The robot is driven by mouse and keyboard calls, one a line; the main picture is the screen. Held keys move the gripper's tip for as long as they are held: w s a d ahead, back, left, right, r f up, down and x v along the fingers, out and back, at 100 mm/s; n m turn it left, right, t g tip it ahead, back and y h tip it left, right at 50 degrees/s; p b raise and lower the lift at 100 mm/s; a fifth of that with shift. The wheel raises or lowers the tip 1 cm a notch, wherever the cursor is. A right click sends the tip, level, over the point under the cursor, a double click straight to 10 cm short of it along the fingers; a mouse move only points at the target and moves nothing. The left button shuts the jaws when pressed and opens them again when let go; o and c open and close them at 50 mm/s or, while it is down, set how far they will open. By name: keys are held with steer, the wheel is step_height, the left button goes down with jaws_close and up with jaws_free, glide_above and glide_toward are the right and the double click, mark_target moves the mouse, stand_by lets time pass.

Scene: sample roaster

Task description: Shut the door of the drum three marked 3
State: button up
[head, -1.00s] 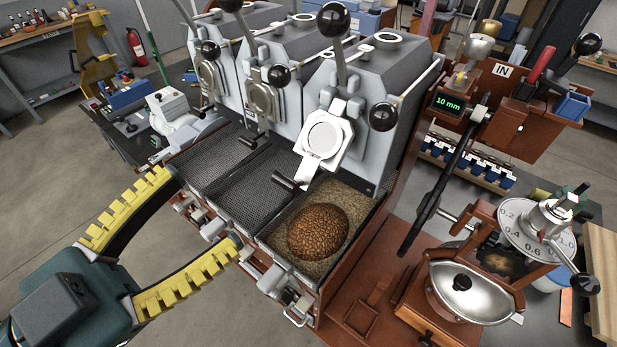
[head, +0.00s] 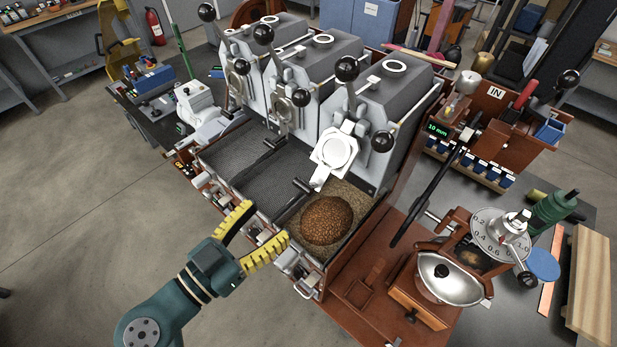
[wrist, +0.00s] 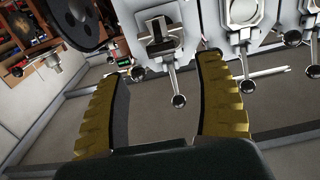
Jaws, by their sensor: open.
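Three grey drums stand in a row in the head view. The nearest one (head: 385,92), at the right, has its pale door (head: 338,147) swung out and tilted over a tray; I cannot read a 3 on it. In the wrist view that door (wrist: 160,38) shows ahead between and beyond my fingers. My gripper (head: 264,224) has two yellow ridged fingers, spread wide and empty, near the front edge of the trays, apart from the door. The open fingers also show in the wrist view (wrist: 160,85).
A heap of brown beans (head: 326,220) lies in the tray below the open door. Black ball-ended levers (head: 382,141) jut from the drums. A long black bar (head: 425,205) and a silver pan (head: 448,278) are at the right. The floor at the left is clear.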

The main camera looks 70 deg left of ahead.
mark_target(308, 184)
steer(key=p+x, duration=0.2)
steer(key=x, duration=0.9)
steer(key=shift+r+p, duration=0.1)
steer(key=shift+p, duration=0.3)
steer(key=shift+a, duration=0.1)
jaws_close()
